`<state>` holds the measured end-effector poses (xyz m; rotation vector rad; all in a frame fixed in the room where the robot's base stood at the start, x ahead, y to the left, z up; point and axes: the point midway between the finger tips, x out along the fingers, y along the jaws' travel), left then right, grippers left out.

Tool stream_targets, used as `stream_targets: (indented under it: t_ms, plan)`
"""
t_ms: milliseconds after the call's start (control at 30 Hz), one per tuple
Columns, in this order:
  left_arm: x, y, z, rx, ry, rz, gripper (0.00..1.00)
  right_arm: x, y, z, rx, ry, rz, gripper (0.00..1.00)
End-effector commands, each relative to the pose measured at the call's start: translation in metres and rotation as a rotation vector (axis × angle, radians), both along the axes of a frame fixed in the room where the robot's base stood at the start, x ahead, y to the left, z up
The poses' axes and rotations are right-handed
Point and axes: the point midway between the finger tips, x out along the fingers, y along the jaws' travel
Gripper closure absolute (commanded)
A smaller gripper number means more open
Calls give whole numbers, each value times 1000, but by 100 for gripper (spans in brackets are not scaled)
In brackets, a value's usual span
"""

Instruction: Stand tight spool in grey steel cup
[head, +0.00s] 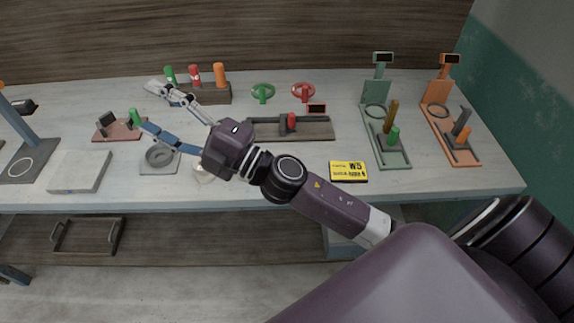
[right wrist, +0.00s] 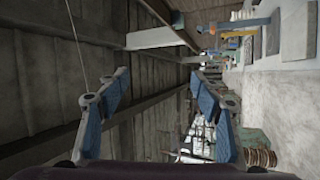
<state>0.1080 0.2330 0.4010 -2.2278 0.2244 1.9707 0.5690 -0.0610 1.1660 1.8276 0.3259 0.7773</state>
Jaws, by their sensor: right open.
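A round grey cup (head: 159,156) sits on a grey plate left of my right gripper's palm and looks empty. Green (head: 170,76), red (head: 194,75) and orange (head: 220,74) spool-like cylinders stand upright in a dark rack (head: 212,96) at the back. I cannot tell which spool is the tight one. My right gripper (head: 147,105) is open, its fingers spread over the left half of the bench. Its open fingers also show in the right wrist view (right wrist: 160,76) with nothing between them. A green piece (head: 135,117) shows by the lower fingertip; contact is unclear. My left gripper is out of view.
Green (head: 263,92) and red (head: 303,92) ring pieces stand behind a dark tray (head: 318,132). Green (head: 391,153) and orange (head: 458,155) stands are at right. A yellow sign (head: 348,171) lies near the front edge.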

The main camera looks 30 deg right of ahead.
Motion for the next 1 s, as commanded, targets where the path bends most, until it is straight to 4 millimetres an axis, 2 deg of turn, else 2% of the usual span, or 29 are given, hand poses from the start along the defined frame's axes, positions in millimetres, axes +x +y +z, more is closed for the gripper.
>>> stream_targets:
  t_ms: [33,100,167,233,333,433,467,567,667,700,800,900,1000]
  plan:
    - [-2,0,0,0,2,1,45,-6,18,5,-93,-73,71,40]
    - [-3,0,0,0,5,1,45,-19,43,2,-233,-165,177,40]
    - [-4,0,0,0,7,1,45,-29,59,-8,-360,-228,266,40]
    - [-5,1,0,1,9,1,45,-40,71,-27,-516,-289,367,40]
    - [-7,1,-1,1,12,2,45,-50,73,-64,-750,-341,505,40]
    - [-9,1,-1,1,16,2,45,-53,53,-107,-994,-348,629,40]
    - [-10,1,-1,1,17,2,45,-53,44,-120,-1068,-343,664,40]
    - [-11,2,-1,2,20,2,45,-48,-3,-159,-1317,-286,770,40]
    - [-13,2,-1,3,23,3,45,-41,-68,-186,-1556,-176,857,40]
    - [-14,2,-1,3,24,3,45,-38,-96,-192,-1642,-118,885,40]
    - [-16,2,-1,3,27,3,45,-36,-165,-197,-1824,38,936,40]
    - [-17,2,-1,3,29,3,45,-38,-219,-192,-1946,184,966,40]
    - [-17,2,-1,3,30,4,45,-42,-253,-186,-2014,289,981,40]
